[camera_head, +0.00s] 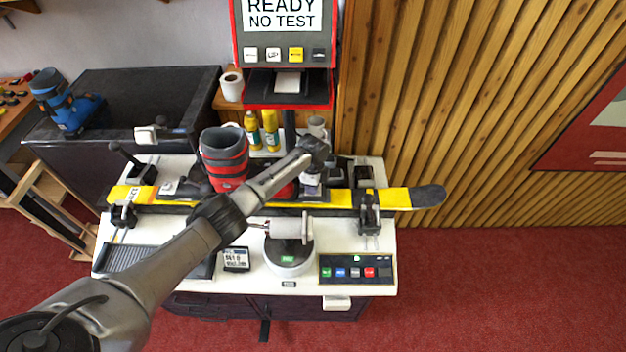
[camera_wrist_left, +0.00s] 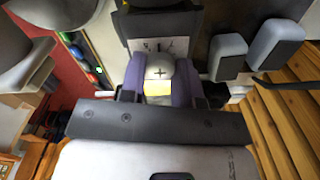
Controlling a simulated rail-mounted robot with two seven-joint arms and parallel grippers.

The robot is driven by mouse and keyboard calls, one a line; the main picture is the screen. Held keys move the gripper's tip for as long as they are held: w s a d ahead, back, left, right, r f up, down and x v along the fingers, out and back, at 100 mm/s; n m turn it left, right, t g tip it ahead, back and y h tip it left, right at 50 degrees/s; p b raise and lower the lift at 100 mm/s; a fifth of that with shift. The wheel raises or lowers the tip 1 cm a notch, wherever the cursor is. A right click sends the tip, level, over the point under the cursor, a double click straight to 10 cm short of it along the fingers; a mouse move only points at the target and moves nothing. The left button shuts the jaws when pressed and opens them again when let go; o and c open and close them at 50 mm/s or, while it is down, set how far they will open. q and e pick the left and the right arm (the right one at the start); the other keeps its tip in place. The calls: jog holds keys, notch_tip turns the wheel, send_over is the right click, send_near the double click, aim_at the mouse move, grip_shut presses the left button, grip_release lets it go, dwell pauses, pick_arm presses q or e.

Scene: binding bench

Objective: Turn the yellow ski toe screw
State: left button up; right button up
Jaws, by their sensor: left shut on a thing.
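The yellow ski (camera_head: 398,198) with black parts lies across the bench in the head view, held near both ends by black clamps. A red and grey boot (camera_head: 222,160) stands on it. My left arm reaches over the ski from the lower left, and its gripper (camera_head: 312,180) points down just right of the boot; its fingertips are hard to make out there. In the left wrist view, the purple fingers of my left gripper (camera_wrist_left: 160,76) are shut on a pale toe screw (camera_wrist_left: 160,72) with a cross mark and a yellow patch. A white scale plate (camera_wrist_left: 152,45) shows beyond it. My right gripper is not in view.
A red-framed display (camera_head: 290,17) reads "READY NO TEST". Yellow bottles (camera_head: 270,128) stand behind the ski. A white round unit (camera_head: 289,262) and a button panel (camera_head: 356,269) are at the bench front. A blue boot (camera_head: 70,108) sits on the dark cabinet at left.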

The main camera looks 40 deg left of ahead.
pick_arm(q)
jog(key=n, duration=0.1)
jog(key=n+p, duration=0.1)
jog(key=shift+d+r+n, duration=0.1)
jog(key=shift+r+n, duration=0.2)
jog(key=shift+n, duration=0.1)
jog(key=shift+n+p, duration=0.9)
jog(key=shift+n, duration=0.6)
jog(key=shift+f+n, duration=0.1)
jog(key=shift+n, duration=0.2)
jog(key=o, duration=0.9)
jog(key=shift+f, duration=0.1)
jog(key=shift+o, duration=0.2)
jog(key=shift+r, duration=0.55)
notch_tip(320, 180, up, 13)
jog(key=shift+f, duration=0.15)
